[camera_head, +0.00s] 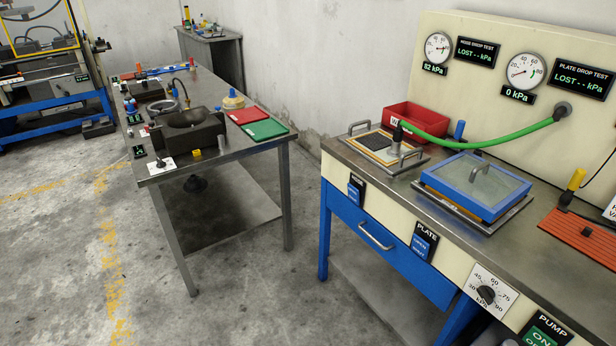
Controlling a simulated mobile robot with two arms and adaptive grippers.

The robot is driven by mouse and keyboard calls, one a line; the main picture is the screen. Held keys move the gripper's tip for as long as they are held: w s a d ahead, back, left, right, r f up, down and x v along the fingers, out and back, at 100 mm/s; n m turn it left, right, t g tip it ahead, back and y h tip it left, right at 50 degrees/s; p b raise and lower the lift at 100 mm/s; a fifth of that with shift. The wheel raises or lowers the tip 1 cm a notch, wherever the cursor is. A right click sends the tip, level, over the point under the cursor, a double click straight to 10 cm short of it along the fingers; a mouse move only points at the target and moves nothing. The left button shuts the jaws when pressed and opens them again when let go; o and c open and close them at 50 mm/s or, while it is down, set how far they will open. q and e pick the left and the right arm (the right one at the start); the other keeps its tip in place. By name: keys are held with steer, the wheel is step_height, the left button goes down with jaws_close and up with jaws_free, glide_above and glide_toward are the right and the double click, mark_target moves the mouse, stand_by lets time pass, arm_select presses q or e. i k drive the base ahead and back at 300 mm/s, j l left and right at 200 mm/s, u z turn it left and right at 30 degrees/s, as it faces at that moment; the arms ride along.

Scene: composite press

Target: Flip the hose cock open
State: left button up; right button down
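A small black panel with a blue part (356,188) sits on the bench front at its left end; its lettering is too small to read, so I cannot tell whether it is the hose cock or how it is set. A similar panel marked PLATE (424,242) sits further right, with a blue part reading OPEN. A green hose (470,145) runs from a port on the back panel to a black fitting (397,134) at the framed plate. The hose gauge (438,47) reads about 82 kPa; the plate gauge (524,71) reads 0 kPa. Neither gripper is in view.
A blue-framed glass plate (476,180) and a red bin (412,118) stand on the bench. A kPa dial (487,294) and PUMP panel (545,333) are lower right. A blue drawer (385,236) lies below. Another metal table (240,150) stands left, with open floor before it.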

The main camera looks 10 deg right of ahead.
mark_target(353, 194)
steer(key=i+j, duration=0.3)
steer(key=i+j+u, duration=0.1)
steer(key=i+j, duration=0.2)
steer(key=i, duration=0.15)
